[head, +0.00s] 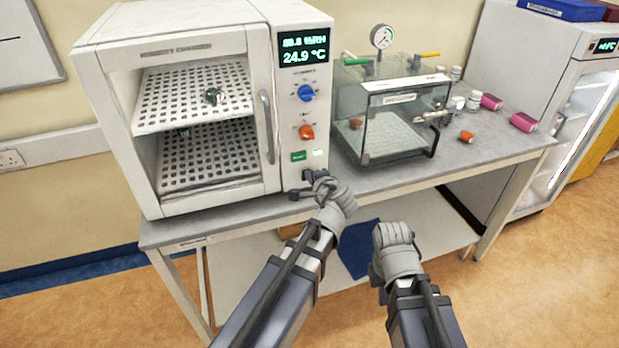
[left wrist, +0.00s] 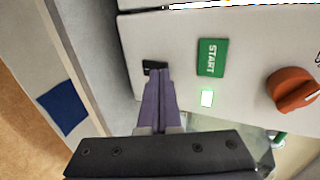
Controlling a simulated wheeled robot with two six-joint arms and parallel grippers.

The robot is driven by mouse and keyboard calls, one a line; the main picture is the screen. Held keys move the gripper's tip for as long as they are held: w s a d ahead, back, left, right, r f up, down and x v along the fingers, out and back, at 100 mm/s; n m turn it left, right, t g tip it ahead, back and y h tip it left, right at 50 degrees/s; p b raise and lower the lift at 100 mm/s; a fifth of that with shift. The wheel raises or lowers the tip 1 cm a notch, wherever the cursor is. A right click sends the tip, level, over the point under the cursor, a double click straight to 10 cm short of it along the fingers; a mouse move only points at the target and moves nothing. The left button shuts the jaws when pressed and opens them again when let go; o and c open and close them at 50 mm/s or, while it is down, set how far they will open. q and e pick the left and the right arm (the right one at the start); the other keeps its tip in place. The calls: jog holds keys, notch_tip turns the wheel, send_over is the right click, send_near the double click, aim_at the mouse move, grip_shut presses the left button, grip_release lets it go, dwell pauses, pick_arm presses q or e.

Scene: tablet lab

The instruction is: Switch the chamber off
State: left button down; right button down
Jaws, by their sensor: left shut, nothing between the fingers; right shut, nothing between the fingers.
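The white humidity chamber (head: 208,45) stands on the bench with its display (head: 303,48) lit, reading 24.9 °C. Its panel has a blue knob (head: 306,93), an orange knob (head: 306,132), a green START button (head: 299,156) and a lit white-green lamp (left wrist: 207,97). A small black switch (left wrist: 149,66) sits low on the panel; the fingertips partly cover it. My left gripper (left wrist: 158,74) is shut and empty, its tips at the switch; I cannot tell if they touch. My right gripper (head: 391,232) is shut and empty in front of the bench.
A clear vacuum box (head: 385,135) with a gauge (head: 382,37) stands right of the chamber. Pink-lidded jars (head: 523,122) and an orange cap (head: 466,135) lie further right. The bench's front edge (head: 230,226) runs below the chamber; a glass-door fridge (head: 535,60) stands at right.

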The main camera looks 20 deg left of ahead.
pick_arm(q)
jog(key=shift+w+a+r, duration=0.1)
jog(key=shift+w+a, duration=0.05)
jog(key=shift+w, duration=0.15)
pick_arm(e)
jog(key=shift+r, duration=0.1)
pick_arm(q)
jog(key=shift+r, duration=0.15)
pick_arm(e)
jog(key=shift+r, duration=0.15)
pick_arm(q)
jog(key=shift+s+r+p, duration=0.1)
jog(key=shift+r+p, duration=0.6)
jog(key=shift+p, duration=0.15)
pick_arm(e)
jog(key=shift+r, duration=0.65)
